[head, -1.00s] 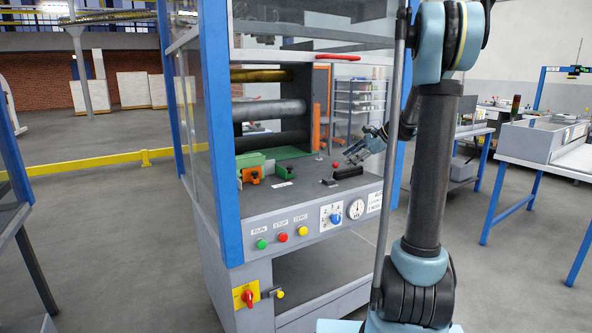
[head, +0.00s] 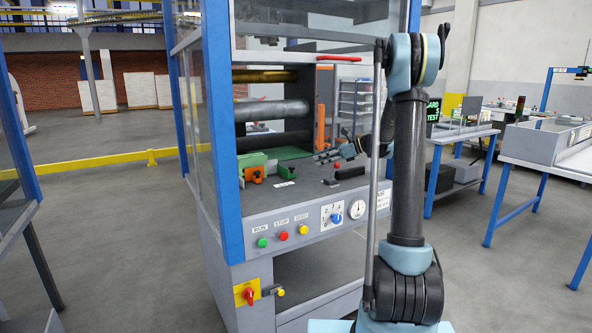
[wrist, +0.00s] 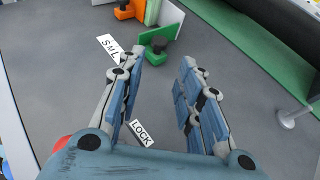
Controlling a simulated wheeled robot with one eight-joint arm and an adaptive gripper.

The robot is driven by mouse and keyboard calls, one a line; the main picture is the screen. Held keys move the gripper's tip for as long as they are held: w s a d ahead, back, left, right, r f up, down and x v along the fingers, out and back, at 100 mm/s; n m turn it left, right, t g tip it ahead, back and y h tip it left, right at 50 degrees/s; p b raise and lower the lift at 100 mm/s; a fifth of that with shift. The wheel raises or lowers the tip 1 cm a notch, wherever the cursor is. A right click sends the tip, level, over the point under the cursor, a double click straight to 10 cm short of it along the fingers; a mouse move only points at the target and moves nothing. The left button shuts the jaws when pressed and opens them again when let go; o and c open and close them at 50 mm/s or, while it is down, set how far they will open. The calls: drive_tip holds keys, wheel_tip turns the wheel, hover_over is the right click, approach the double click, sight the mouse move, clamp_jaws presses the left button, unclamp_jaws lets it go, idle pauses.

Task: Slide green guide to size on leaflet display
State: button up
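The green guide (wrist: 153,48) with a dark knob stands on the grey machine deck beside the "S M L" label (wrist: 112,46). In the head view the green guide (head: 270,167) sits at the left of the deck. My gripper (wrist: 160,68) is open and empty, its two blue fingers apart, with the guide ahead of the fingertips and not between them. In the head view my gripper (head: 322,156) is over the deck, right of the guide. I cannot make out a display that clearly shows a leaflet size.
An orange guide (wrist: 125,9) stands beyond the green one. A "LOCK" label (wrist: 142,133) lies near the fingers. A black handle (head: 350,172) is on the deck. Blue machine posts (head: 221,120) frame the opening. A screen at the back (head: 433,108) has green text, partly cut off.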

approach(287, 170)
drive_tip(key=w+a+f, duration=0.2)
drive_tip(key=w+a, duration=0.2)
drive_tip(key=a, duration=0.1)
drive_tip(key=shift+w+f, duration=0.4)
drive_tip(key=shift+c, duration=0.3)
